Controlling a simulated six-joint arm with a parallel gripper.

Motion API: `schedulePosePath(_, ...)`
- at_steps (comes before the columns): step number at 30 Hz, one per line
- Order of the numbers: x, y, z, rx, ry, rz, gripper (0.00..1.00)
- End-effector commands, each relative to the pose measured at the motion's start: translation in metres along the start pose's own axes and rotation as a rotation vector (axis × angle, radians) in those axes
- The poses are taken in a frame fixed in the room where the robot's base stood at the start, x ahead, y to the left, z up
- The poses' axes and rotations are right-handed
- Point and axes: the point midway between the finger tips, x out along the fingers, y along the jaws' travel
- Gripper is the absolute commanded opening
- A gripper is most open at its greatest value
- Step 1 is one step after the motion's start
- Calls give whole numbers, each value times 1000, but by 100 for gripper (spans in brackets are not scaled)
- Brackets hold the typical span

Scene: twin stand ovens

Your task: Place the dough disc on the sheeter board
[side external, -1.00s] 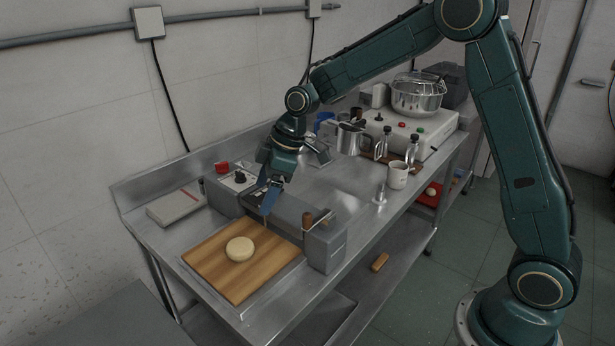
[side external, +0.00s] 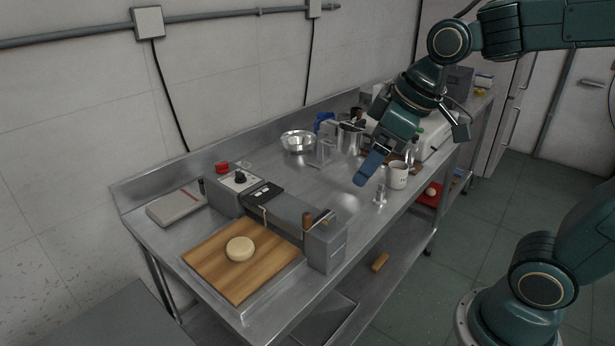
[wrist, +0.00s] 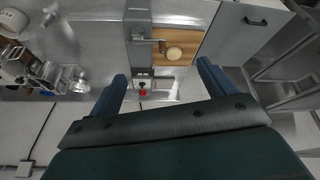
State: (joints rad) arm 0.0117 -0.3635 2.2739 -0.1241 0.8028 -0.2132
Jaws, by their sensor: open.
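The pale round dough disc (side external: 240,248) lies flat on the wooden sheeter board (side external: 215,264), at the front left of the steel bench. The grey sheeter body (side external: 285,213) stands along the board's back edge. The wrist view also shows the disc (wrist: 174,53) on the board (wrist: 193,41), far from my fingers. My gripper (side external: 365,172) is above the bench to the right of the sheeter, well apart from the disc. In the wrist view its two blue fingers (wrist: 161,82) are spread wide with nothing between them.
A white mug (side external: 397,175), a small metal piece (side external: 379,196) and a steel jug (side external: 349,138) are near my gripper. A steel bowl (side external: 298,141) stands at the back. A grey flat box (side external: 175,207) lies left of the sheeter. The bench between sheeter and mug is mostly clear.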

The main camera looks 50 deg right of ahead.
Motion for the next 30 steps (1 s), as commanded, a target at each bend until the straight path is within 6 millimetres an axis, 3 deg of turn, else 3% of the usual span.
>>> schedulePosePath(9,-30,-8,68,190,38,65,83)
schedulePosePath(15,-35,-10,94,268,51,85,83)
schedulePosePath(30,-35,-11,101,290,54,90,83)
